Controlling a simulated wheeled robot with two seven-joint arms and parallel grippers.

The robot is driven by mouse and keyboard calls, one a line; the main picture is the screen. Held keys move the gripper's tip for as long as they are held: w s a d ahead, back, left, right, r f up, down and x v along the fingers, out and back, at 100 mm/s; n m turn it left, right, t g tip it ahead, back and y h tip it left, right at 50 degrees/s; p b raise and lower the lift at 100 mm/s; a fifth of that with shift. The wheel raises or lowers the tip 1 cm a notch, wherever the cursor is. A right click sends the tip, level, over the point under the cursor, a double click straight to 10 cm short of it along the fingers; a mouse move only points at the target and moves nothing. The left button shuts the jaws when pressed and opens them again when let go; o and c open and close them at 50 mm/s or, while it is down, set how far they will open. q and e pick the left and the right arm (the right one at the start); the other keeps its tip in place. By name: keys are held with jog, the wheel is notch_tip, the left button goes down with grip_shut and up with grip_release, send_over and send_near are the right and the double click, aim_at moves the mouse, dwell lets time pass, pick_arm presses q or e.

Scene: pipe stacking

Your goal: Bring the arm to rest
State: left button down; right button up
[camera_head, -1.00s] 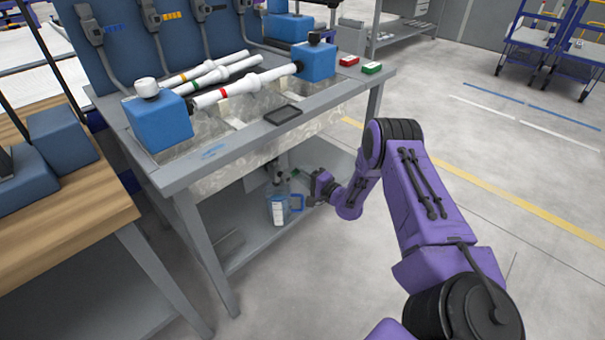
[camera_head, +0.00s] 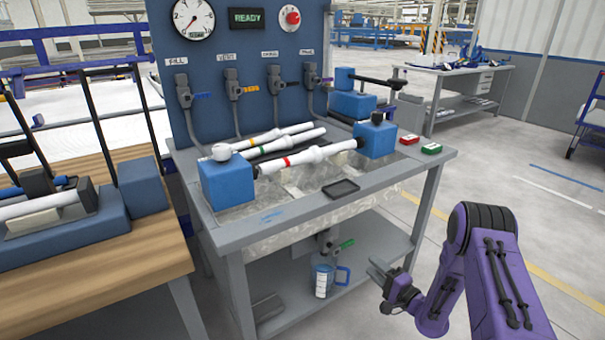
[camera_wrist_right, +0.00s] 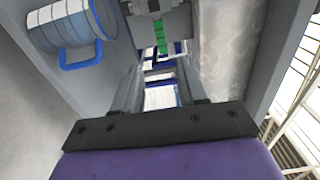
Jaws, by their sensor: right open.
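My right gripper (camera_head: 381,272) hangs beside the front right part of the workbench, below the level of its top. In the right wrist view its two fingers (camera_wrist_right: 162,95) stand apart with nothing between them. My purple right arm (camera_head: 490,265) comes in from the lower right. My left gripper is not in view. White pipes with coloured bands lie over the bench basin; the front one, with a red band (camera_head: 287,161), spans between a left blue block (camera_head: 228,183) and a right blue block (camera_head: 375,139).
A valve with a green handle (camera_wrist_right: 160,38) is near the gripper. A black tray (camera_head: 341,188) lies on the front edge.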

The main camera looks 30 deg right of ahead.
jog(key=s+a+f+n+g+h, duration=0.5)
jog(key=s+a+f+n+g, duration=0.2)
jog(key=s+a+f+g, duration=0.7)
jog(key=s+a+n, duration=0.3)
jog(key=s+a, duration=0.1)
jog(key=s, duration=0.9)
notch_tip(320, 180, up, 14)
jog(key=a+p, duration=0.1)
jog(key=p, duration=1.2)
jog(key=shift+s+f+n+g, duration=0.25)
jog(key=shift+s+n+g, duration=0.05)
jog(key=shift+g, duration=0.1)
